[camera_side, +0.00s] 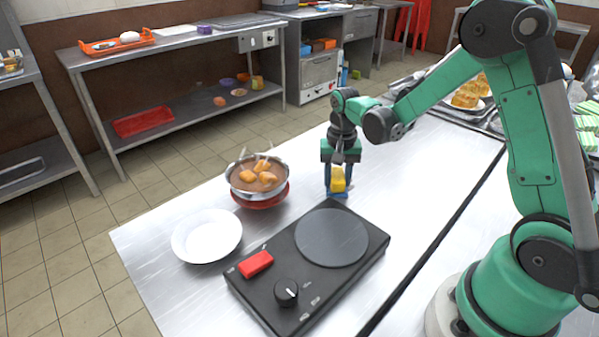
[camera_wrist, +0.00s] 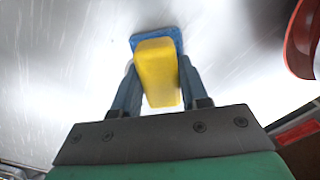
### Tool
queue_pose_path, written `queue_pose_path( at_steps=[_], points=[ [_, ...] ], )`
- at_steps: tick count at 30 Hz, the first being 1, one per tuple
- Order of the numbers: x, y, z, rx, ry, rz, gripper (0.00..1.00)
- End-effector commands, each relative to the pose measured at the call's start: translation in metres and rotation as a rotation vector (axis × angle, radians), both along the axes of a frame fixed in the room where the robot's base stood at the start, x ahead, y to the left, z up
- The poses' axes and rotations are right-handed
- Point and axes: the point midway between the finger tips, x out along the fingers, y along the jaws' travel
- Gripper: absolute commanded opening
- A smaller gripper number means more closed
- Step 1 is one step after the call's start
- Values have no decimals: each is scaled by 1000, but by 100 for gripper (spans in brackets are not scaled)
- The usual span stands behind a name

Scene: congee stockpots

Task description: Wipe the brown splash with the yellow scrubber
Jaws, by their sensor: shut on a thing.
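The yellow scrubber (camera_side: 338,180) is a yellow block with a blue pad at its lower end. My gripper (camera_side: 336,184) is shut on it, above or on the metal table behind the hot plate. In the wrist view the scrubber (camera_wrist: 157,72) sits between the two blue-grey fingers of my gripper (camera_wrist: 157,85), with its blue pad (camera_wrist: 141,39) toward the table. I cannot tell whether the pad touches the table. No brown splash shows in either view; the scrubber and gripper may hide it.
A white plate (camera_side: 206,235) and a pot of food (camera_side: 257,175) on a red base (camera_side: 262,201) stand to the left. The metal table (camera_side: 400,190) is clear right of my gripper.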

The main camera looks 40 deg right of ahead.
Motion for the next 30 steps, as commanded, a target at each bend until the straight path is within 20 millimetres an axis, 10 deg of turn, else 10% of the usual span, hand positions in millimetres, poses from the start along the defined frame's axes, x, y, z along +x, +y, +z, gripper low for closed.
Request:
queue_pose_path(
  at_steps=[30],
  points=[
    [-8,-70,4,-1,-1,3,0]
  ],
)
